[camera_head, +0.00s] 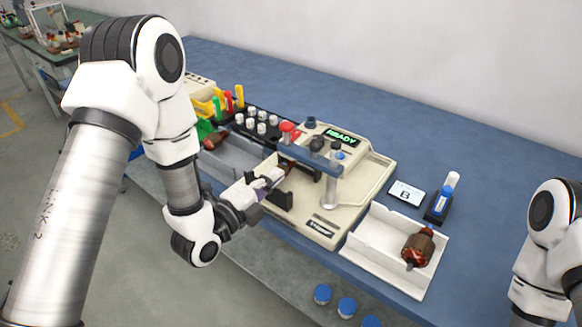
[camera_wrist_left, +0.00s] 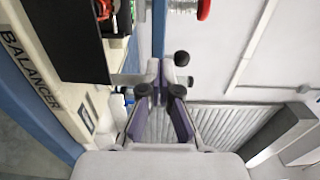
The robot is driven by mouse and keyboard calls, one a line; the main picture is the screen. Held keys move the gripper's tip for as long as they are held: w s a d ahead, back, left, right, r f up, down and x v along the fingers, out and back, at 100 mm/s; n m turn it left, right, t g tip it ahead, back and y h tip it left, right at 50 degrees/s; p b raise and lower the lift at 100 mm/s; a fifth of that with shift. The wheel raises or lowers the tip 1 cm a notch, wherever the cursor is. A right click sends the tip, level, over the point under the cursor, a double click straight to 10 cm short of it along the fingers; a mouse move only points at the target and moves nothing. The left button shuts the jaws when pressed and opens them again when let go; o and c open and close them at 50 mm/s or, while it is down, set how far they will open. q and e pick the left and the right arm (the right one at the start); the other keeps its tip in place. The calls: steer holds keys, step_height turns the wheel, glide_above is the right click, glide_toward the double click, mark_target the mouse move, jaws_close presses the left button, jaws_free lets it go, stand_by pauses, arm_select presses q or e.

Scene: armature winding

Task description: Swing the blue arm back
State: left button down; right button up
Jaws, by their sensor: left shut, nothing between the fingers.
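The blue arm (camera_head: 312,156) is a bar lying across the top of the cream balancer machine (camera_head: 373,177), carried by a pale post (camera_head: 329,190) at its right end. Dark knobs show at and behind the bar. My left gripper (camera_head: 272,178) is at the machine's left front, below and in front of the bar's left end, shut and empty. In the left wrist view, the purple-padded fingers (camera_wrist_left: 160,98) point towards a blue bar (camera_wrist_left: 158,30), probably the blue arm; I cannot tell whether they touch it. My right gripper is out of frame; only part of its arm shows.
A white tray (camera_head: 364,247) with a copper-wound armature (camera_head: 418,250) lies right of the machine. A card marked B (camera_head: 406,194) and a blue-labelled bottle (camera_head: 444,198) stand behind it. A grey tray (camera_head: 232,160) lies left of the machine. The blue table is clear at the back right.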

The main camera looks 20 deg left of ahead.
mark_target(298, 156)
arm_select(q)
steer(key=p+x, duration=0.1)
steer(key=x, duration=0.4)
steer(key=shift+w+d+r, duration=0.1)
steer(key=shift+w+r, duration=0.05)
steer(key=shift+w, duration=0.2)
steer(key=shift+w+d, duration=0.1)
steer(key=shift+w, duration=0.2)
